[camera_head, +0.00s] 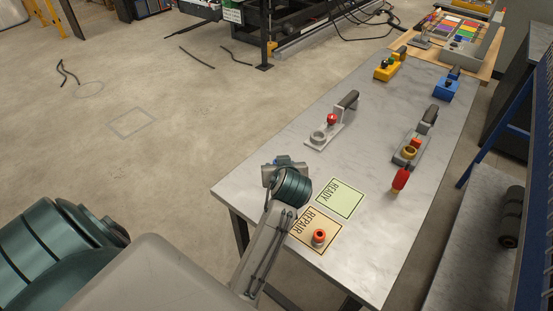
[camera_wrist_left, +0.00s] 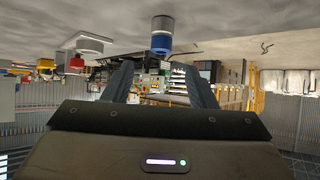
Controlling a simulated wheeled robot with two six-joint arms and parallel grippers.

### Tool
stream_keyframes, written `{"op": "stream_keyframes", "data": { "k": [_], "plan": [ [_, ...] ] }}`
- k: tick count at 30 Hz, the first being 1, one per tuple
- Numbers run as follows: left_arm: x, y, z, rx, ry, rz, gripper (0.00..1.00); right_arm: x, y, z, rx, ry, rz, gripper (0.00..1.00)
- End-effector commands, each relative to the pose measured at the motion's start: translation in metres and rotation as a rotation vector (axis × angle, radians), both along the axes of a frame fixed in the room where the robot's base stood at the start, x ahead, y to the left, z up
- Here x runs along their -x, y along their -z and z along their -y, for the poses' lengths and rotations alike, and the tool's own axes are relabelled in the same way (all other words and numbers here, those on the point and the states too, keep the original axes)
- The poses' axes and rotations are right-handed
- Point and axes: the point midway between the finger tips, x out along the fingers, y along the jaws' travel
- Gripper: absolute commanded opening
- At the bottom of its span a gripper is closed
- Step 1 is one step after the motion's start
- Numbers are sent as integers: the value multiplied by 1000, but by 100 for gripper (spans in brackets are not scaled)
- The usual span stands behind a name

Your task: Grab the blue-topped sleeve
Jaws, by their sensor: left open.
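The blue-topped sleeve (camera_wrist_left: 161,43) shows in the left wrist view, which sees the scene upside down. It has a blue band at its top and a pale grey lower part against the table. My left gripper (camera_wrist_left: 159,78) is open and empty. The sleeve stands beyond the fingertips, roughly midway between them, with no contact visible. In the head view my left gripper (camera_head: 284,166) is low over the left edge of the table (camera_head: 250,150). A bit of blue shows there, but my gripper and wrist hide most of that spot. My right gripper is out of view.
A red-topped sleeve (camera_head: 319,237) stands on the REPAIR mat (camera_head: 301,231); the READY mat (camera_head: 341,198) is empty.

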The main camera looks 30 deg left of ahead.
Motion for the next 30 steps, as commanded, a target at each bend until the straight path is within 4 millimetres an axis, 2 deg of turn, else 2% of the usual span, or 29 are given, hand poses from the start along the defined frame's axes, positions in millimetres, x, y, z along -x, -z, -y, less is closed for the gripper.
{"op": "stream_keyframes", "data": {
  "k": [3,6,8,11,19,29,30],
  "plan": [
    [-12,9,-11,-5,1,-3,52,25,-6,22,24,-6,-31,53],
    [-19,16,-17,-3,1,-3,52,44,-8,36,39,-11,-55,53],
    [-21,19,-19,-2,1,-2,52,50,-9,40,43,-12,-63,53],
    [-25,23,-23,-1,0,-4,52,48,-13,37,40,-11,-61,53],
    [-47,45,-42,-3,1,-3,52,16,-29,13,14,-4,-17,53],
    [-52,53,-46,0,1,-1,52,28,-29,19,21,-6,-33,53],
    [-52,53,-46,0,1,-1,48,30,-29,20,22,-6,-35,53]
  ]
}}
